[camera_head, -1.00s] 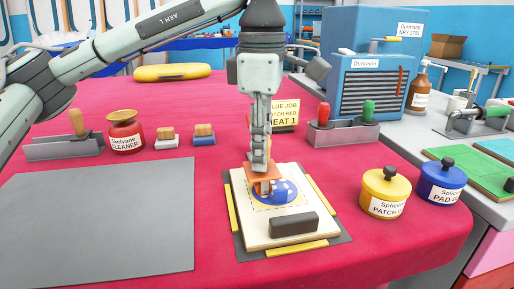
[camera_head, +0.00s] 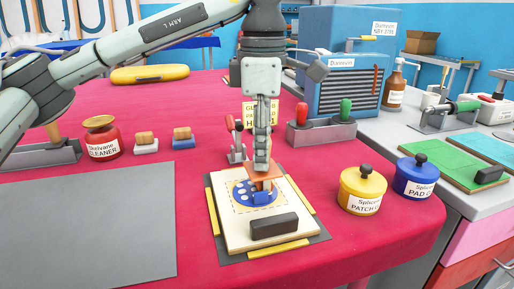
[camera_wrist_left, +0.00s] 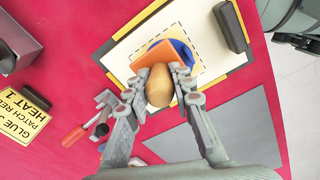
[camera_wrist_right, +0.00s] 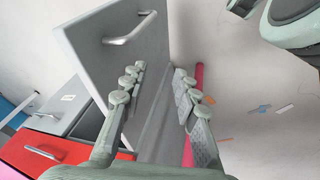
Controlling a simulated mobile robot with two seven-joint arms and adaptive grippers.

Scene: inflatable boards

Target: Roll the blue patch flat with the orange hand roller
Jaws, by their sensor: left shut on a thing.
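That gripper is shut on the wooden handle. I cannot tell whether the roller touches the patch. My right gripper (camera_wrist_right: 160,88) is open and empty in the right wrist view.
A dark block (camera_head: 274,226) lies on the board's near part. A red-handled tool (camera_head: 231,124) and a yellow sign stand behind. Yellow (camera_head: 361,190) and blue (camera_head: 415,176) tins are to the right. A grey mat (camera_head: 90,225) lies left. My right gripper is near a grey drawer front (camera_wrist_right: 115,50).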

